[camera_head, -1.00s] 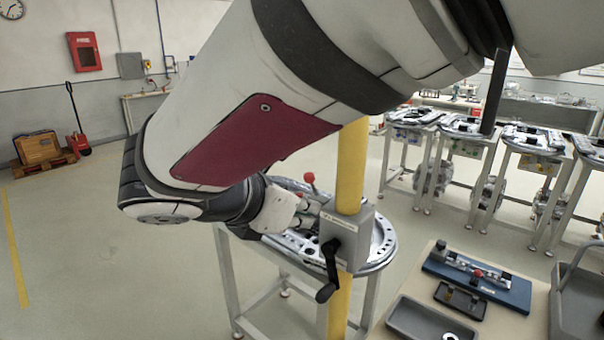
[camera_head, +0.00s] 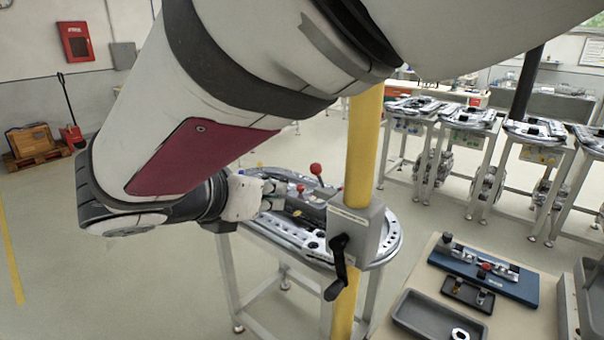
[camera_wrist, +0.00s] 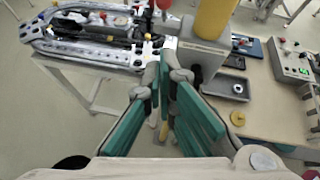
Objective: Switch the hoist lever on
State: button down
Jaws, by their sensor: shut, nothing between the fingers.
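A grey box (camera_head: 356,232) is fixed to a yellow post (camera_head: 363,150). A lever with a red ball knob (camera_head: 316,169) stands up beside the box, tilted slightly left; this looks like the hoist lever. Its red knob (camera_wrist: 163,4) also shows at the top edge of the wrist view, next to the grey box (camera_wrist: 203,52). A black crank (camera_head: 340,265) hangs on the box's near face. My gripper (camera_head: 277,191) is shut and empty, left of the box and lever, apart from the knob. In the wrist view its green-padded fingers (camera_wrist: 165,75) point towards the box.
An oval ring track (camera_head: 385,245) on a metal stand lies below and around my gripper. A wooden bench (camera_head: 405,285) at lower right holds a blue fixture (camera_head: 500,283) and a dark tray (camera_head: 440,318). A control panel (camera_wrist: 290,60) shows at right in the wrist view.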

aim_at(318, 176)
jog(key=w+d+f+b, duration=0.2)
jog(key=w+d+b, duration=0.2)
jog(key=w, duration=0.4)
jog(key=shift+w+d+b, duration=0.3)
jog(key=shift+b, duration=0.35)
jog(key=shift+d+r+p, duration=0.1)
jog(key=shift+r+p, duration=0.15)
jog(key=shift+p, duration=0.5)
